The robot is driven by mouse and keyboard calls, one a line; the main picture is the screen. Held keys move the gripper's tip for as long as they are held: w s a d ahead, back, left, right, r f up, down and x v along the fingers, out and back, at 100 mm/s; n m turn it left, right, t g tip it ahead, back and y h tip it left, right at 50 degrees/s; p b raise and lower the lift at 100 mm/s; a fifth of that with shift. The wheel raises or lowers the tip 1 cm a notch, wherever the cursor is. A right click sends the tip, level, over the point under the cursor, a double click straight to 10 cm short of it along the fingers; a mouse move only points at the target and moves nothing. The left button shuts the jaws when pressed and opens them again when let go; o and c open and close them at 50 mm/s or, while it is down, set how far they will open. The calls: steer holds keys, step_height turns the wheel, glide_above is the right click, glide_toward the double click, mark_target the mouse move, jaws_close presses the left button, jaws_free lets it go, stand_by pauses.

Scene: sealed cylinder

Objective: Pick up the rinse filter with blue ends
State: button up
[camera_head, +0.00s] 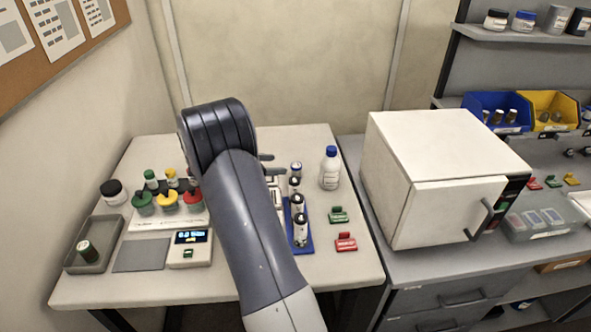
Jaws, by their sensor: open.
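Several small white cylinders stand in a row on a blue rack (309,243), right of my arm. The rearmost cylinder (295,175) appears to have a blue top end; its lower end is hard to make out. The cylinders in front of it, such as the front one (301,231), have black ends. My gripper (268,165) is mostly hidden behind my own dark arm. Its grey fingers show just left of the rearmost cylinder, apart from each other, with nothing visible between them. Whether they touch the cylinder cannot be told.
A white bottle with blue cap (329,171) stands right of the rack. Green (338,215) and red (346,243) clips lie at right. Left of my arm are colored-lid jars (167,201), a scale (190,250) and a grey tray (84,263). A white oven (440,180) stands right.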

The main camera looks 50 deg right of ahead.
mark_target(292, 167)
steer(key=f, duration=0.1)
steer(key=d+f, duration=0.1)
steer(key=p, duration=0.1)
steer(key=shift+s+d+f, duration=0.25)
steer(key=shift+d+f, duration=0.15)
steer(key=shift+p+x, duration=0.75)
steer(key=shift+x, duration=2.1)
steer(key=shift+a, duration=0.1)
steer(key=shift+c, duration=0.6)
steer(key=c, duration=0.9)
steer(key=shift+c, duration=0.2)
